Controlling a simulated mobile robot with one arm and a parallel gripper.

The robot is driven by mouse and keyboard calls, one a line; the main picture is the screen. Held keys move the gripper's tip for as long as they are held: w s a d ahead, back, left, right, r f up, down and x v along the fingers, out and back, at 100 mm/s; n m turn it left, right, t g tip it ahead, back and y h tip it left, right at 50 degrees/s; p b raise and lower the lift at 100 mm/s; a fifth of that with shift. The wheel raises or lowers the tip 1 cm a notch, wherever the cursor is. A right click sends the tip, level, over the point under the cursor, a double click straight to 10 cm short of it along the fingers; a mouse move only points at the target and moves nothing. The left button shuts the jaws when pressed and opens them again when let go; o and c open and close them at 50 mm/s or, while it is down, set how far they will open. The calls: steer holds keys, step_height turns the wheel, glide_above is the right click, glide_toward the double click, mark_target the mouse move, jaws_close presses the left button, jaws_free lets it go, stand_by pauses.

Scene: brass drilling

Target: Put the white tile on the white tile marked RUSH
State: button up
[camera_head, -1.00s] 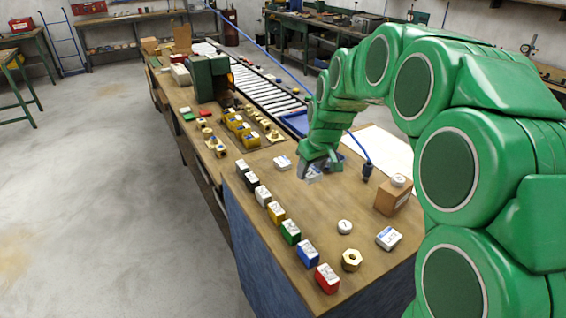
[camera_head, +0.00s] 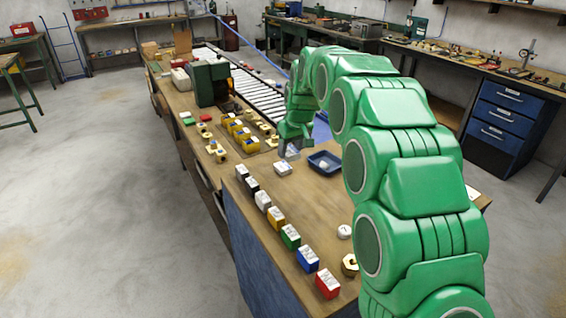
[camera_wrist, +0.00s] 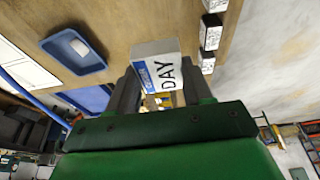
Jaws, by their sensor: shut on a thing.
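My gripper (camera_wrist: 150,92) is shut on a white tile (camera_wrist: 157,64) with a blue stripe and the letters DAY, shown in the wrist view. That tile's marking is too small to read. Whether the held tile touches it, I cannot tell. No tile reading RUSH is legible; the wrist view does not clearly show the lying tile.
A blue tray (camera_head: 325,163) with a white piece inside stands right of my gripper. A row of coloured blocks (camera_head: 290,237) runs along the bench's left edge. Yellow bins (camera_head: 238,128) and brass parts lie farther back. A white round piece (camera_head: 345,231) and brass nut (camera_head: 349,265) are in front.

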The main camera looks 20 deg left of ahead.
steer(key=w+a+f, duration=0.3)
steer(key=w+f, duration=0.1)
steer(key=w, duration=0.3)
glide_above(282, 165)
steer(key=s, duration=0.2)
steer(key=shift+w+d+f, duration=0.1)
steer(key=shift+d+f, duration=0.05)
steer(key=shift+f, duration=0.65)
steer(key=shift+w+d+f, duration=0.1)
steer(key=shift+d+f, duration=0.05)
steer(key=shift+f, duration=0.7)
steer(key=shift+w+d+f, duration=0.1)
steer(key=shift+d+f, duration=0.05)
steer(key=shift+f, duration=0.65)
steer(key=shift+f, duration=0.1)
steer(key=shift+w+a+f, duration=0.15)
steer(key=shift+w+f, duration=0.1)
steer(key=shift+f, duration=1.5)
steer(key=shift+f, duration=0.1)
steer(key=o, duration=1)
steer(key=shift+o, duration=0.2)
